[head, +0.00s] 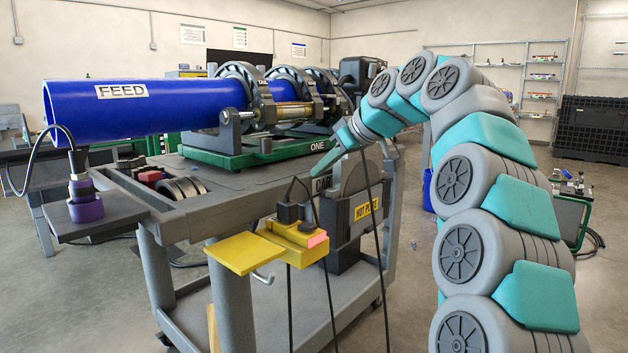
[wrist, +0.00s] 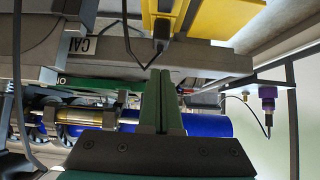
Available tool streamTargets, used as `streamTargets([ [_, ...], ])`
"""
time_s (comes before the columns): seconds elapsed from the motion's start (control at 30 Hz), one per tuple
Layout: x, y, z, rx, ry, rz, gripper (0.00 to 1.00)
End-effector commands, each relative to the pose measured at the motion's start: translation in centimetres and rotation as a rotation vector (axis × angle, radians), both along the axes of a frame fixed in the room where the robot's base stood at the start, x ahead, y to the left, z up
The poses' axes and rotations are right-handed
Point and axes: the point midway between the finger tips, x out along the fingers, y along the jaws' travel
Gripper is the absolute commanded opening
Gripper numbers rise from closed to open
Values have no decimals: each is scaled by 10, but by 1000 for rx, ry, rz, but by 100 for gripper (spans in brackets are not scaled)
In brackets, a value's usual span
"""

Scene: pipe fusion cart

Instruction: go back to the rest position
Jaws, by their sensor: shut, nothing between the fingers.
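My gripper (head: 318,170) is at the end of my raised, arched arm, in front of the cart's right side in the head view. Its two green fingers lie together in the wrist view (wrist: 166,74), shut and empty. The cart (head: 200,205) carries a fusion machine with a green base (head: 250,152) and a blue pipe (head: 170,112) labelled FEED. In the wrist view the pipe (wrist: 206,126) shows upside down behind the fingers. The fingertips look apart from the cart top, though the exact gap cannot be told.
A yellow bracket (head: 243,253) and yellow socket box (head: 298,241) stick out from the cart's near side, with black cables hanging. A heater stand (head: 345,215) stands beside them, close below my gripper. A purple-based device (head: 82,190) sits on the left shelf. Floor right of my arm is partly clear.

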Motion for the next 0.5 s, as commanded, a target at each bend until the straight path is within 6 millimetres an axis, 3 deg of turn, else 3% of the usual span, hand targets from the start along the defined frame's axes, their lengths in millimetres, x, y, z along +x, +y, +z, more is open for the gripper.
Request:
streamTargets([
  [0.5, -4, -4, 6, -1, 2, -1, 0],
])
